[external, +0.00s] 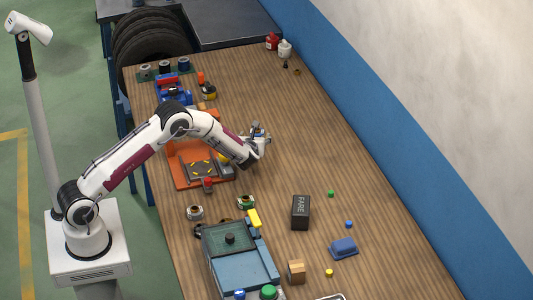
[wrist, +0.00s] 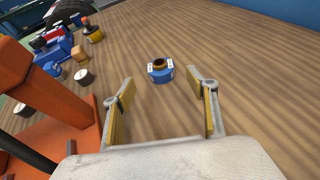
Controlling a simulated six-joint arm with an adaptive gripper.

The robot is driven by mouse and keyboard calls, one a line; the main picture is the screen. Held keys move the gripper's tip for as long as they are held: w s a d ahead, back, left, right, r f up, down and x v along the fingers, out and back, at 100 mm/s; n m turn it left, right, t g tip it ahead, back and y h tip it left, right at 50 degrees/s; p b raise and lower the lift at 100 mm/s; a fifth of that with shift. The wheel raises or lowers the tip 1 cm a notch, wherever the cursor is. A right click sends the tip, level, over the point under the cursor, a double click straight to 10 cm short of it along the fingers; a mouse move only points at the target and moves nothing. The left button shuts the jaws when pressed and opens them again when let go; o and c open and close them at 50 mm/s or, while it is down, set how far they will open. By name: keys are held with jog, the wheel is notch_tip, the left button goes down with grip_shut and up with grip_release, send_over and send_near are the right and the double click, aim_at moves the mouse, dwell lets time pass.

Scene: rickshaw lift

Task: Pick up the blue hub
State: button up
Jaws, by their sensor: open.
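The blue hub (wrist: 160,71) stands upright on the wooden table in the wrist view, a short ring with white patches and a brown opening on top. It lies ahead of my gripper (wrist: 162,92), roughly centred between the two yellow-padded fingers and beyond their tips. The fingers are spread apart with nothing between them. In the external view my gripper (external: 262,138) is low over the middle of the table, right of the orange fixture; I cannot clearly pick out the hub there.
The orange fixture (wrist: 45,85) rises close on the left in the wrist view. Farther left are a blue vehicle (wrist: 62,50) and small wheels. In the external view a black FARE box (external: 300,212) and a blue-grey vehicle body (external: 240,258) stand nearer.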

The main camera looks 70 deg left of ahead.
aim_at(257, 133)
jog(key=shift+x, duration=0.85)
jog(key=shift+f, duration=0.1)
jog(key=shift+x, duration=2.55)
jog(key=shift+f, duration=0.1)
jog(key=c, duration=1.4)
